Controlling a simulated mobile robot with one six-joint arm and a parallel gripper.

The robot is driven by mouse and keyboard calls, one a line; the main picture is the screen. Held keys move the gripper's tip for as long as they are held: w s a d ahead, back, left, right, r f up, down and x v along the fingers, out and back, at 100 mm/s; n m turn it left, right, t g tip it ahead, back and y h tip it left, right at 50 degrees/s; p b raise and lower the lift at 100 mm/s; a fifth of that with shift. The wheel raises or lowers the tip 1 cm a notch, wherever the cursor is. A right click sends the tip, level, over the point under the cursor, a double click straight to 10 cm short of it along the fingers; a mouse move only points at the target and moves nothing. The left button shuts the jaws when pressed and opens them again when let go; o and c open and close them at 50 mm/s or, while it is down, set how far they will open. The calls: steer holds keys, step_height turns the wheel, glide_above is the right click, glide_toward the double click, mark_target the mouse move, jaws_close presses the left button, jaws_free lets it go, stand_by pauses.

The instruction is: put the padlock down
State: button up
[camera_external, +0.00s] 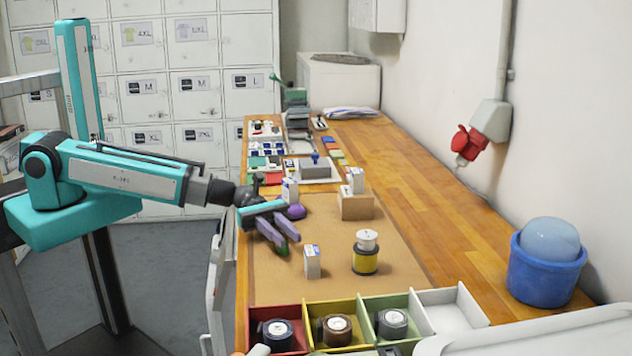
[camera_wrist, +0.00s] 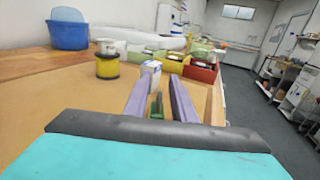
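A small green thing between my fingers looks like the padlock (camera_wrist: 156,106); it shows small and partly hidden in the wrist view. My gripper (camera_external: 284,238) has purple fingers that point down and forward over the near left part of the brown mat (camera_external: 385,245). The fingers appear closed on the padlock, one on each side. In the external view a green piece also shows between the fingers, low over the mat. Whether it touches the mat I cannot tell.
A small white box (camera_external: 312,262) and a yellow spool (camera_external: 365,255) stand on the mat close to my gripper. A purple round thing (camera_external: 295,211) and a cardboard box (camera_external: 357,205) lie behind. Coloured bins (camera_external: 345,304) line the front; a blue bucket (camera_external: 545,275) stands right.

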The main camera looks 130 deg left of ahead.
steer(key=v, duration=0.8)
steer(key=shift+s+a+r+b, duration=0.1)
steer(key=shift+s+a+b, duration=0.05)
steer(key=shift+s+b, duration=0.25)
steer(key=shift+p+v, duration=0.3)
steer(key=shift+v, duration=0.5)
